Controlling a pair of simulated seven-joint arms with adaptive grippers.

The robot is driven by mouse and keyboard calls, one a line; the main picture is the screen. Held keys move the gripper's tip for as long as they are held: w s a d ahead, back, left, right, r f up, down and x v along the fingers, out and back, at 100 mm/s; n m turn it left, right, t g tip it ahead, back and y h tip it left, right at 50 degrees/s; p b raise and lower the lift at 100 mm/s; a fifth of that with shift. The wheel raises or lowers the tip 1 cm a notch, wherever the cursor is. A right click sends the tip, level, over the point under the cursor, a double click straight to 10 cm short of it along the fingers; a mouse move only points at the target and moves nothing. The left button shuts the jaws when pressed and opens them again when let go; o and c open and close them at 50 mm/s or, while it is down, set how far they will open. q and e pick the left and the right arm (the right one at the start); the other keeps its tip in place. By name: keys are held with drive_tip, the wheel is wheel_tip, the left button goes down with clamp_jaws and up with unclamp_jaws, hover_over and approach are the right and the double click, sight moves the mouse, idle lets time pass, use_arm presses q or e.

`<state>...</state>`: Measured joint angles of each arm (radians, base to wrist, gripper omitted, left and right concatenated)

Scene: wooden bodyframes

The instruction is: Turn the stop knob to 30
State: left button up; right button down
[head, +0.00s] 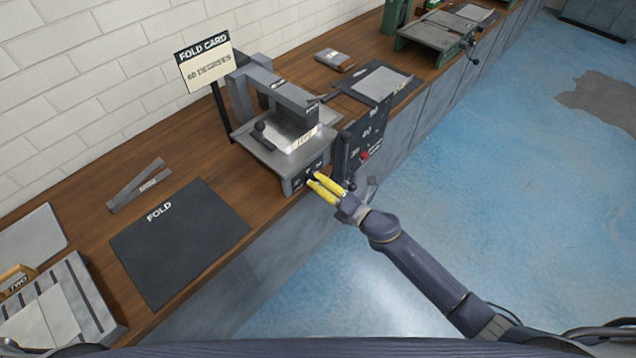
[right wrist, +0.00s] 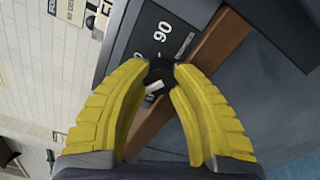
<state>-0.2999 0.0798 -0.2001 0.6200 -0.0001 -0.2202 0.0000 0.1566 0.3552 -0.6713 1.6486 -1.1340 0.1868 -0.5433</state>
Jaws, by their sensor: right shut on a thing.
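The stop knob (right wrist: 158,76) is a small black knob with a white pointer mark on the dark front panel of the grey bending machine (head: 262,150). Its panel shows "90" (right wrist: 163,31) in the right wrist view; the other numbers are hidden or too small to read. My right gripper (head: 314,178) has yellow fingers and reaches the machine's front from the right. In the right wrist view its fingertips (right wrist: 160,70) are closed on the knob from both sides. My left gripper is not in view.
A sign (head: 204,62) reads "FOLD CARD 60 DEGREES". A black panel (head: 354,150) with a red part stands right of the machine. A dark "FOLD" mat (head: 180,240) and a grey slotted rack (head: 75,305) lie left on the wooden bench (head: 150,200). Blue floor is clear at right.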

drive_tip(key=shift+w+d, duration=0.2)
drive_tip(key=shift+d, duration=0.05)
idle(0.4)
drive_tip(key=c, duration=1.2)
unclamp_jaws()
drive_tip(key=shift+c, duration=0.2)
drive_tip(key=shift+o, duration=1.2)
drive_tip(key=shift+s+a, duration=0.1)
drive_tip(key=v, duration=1.2)
drive_tip(key=shift+s, duration=0.15)
